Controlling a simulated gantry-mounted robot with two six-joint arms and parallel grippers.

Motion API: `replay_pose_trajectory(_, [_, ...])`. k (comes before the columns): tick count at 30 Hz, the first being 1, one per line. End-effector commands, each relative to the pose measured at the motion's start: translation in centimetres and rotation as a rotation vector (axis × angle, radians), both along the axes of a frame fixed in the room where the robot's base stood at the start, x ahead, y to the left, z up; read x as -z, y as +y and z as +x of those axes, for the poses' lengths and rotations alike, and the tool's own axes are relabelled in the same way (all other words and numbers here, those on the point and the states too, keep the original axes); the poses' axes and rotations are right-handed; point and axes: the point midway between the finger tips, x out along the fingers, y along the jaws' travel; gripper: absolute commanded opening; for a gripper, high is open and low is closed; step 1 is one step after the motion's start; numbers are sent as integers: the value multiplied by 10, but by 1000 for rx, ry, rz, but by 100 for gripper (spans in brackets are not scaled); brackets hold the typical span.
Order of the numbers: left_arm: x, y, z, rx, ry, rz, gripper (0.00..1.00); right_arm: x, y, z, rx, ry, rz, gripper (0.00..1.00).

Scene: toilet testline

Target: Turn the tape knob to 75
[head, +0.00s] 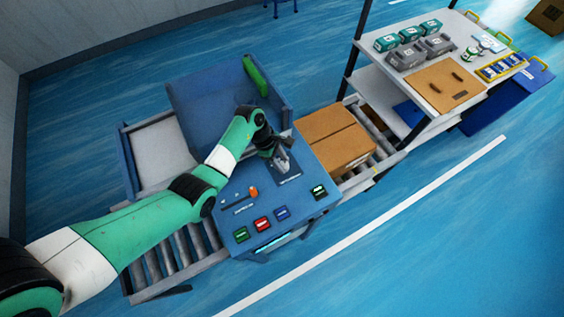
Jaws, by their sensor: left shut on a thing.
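The blue control panel (285,196) stands at the middle of the view. My left gripper (284,167) reaches down onto its upper part, over a small dark labelled plate (291,180). Its jaws are shut on the tape knob, which is mostly hidden behind the fingers. The knob's setting and scale marks are too small to read. My right gripper is not in view.
The panel also carries an orange-tipped lever (253,192), a green button (241,234), a red button (262,224), a blue button (282,213) and a dark display (319,192). A cardboard box (335,139) sits on rollers to the right, beside a shelf (400,82).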

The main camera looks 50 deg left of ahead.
Motion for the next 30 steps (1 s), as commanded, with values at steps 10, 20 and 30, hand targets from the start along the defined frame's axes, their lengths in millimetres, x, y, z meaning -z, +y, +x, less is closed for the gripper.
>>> replay_pose_trajectory(10, [0,0,0,-1,-1,-1,69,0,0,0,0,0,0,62])
replay_pose_trajectory(20, [-2,1,0,-3,-1,1,72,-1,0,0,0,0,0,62])
replay_pose_trajectory(30, [-63,22,-12,-4,-6,2,72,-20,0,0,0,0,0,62])
